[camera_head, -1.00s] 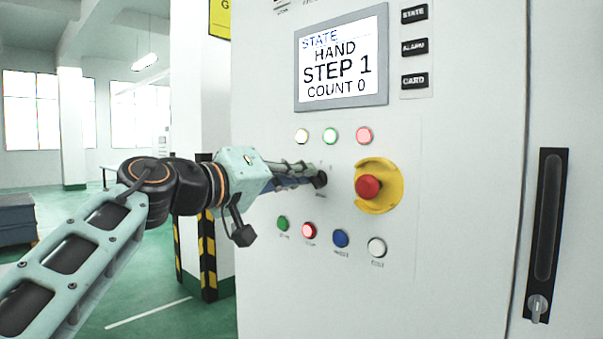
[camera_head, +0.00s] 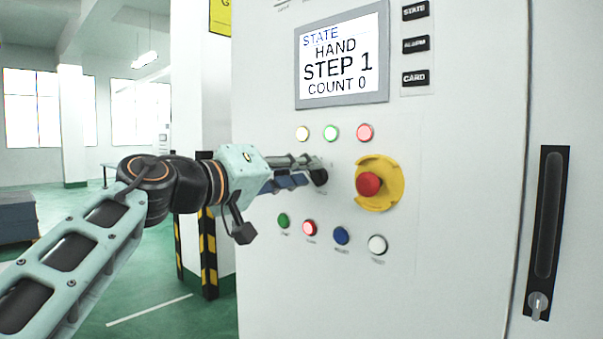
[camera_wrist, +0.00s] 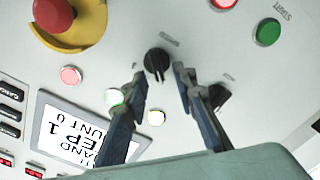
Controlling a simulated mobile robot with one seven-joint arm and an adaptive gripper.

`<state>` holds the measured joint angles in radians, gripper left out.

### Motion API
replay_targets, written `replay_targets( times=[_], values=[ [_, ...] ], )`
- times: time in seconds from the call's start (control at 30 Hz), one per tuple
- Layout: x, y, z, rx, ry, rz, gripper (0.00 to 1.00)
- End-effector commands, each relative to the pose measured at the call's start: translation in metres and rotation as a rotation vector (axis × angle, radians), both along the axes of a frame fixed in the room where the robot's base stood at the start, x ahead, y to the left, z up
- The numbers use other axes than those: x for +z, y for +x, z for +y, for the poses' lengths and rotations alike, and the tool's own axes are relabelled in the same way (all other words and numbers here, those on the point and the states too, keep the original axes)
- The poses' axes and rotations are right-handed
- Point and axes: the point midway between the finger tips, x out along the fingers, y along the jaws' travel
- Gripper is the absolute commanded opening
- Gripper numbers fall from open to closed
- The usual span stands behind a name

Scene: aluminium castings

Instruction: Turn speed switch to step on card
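A black rotary switch (camera_head: 319,177) sits on the pale cabinet front, left of the emergency stop. In the wrist view the switch knob (camera_wrist: 156,63) lies between my fingertips, with a small gap visible on each side. My gripper (camera_wrist: 159,72) is open around it; contact cannot be made out. A second black knob (camera_wrist: 219,96) is partly behind the right finger. The screen (camera_head: 341,60) reads STATE, HAND, STEP 1, COUNT 0. A black CARD button (camera_head: 414,79) is right of the screen.
A red emergency stop (camera_head: 368,184) on a yellow base protrudes close to the switch. Lamps (camera_head: 331,133) are above; green, red, blue and white buttons (camera_head: 341,235) are below. A black door handle (camera_head: 548,230) is at the right.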

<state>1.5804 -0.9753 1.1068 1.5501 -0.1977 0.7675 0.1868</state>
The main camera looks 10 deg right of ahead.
Motion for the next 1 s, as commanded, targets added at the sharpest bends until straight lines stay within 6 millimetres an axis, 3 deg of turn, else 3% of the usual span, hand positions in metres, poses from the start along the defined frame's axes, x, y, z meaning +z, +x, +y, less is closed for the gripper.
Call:
replay_targets(
  times=[0.6,1.0],
  values=[
    [0.000,-0.063,0.088,0.003,-0.002,0.000,0.25],
    [0.000,-0.070,0.096,0.000,-0.001,0.001,0.25]
  ],
)
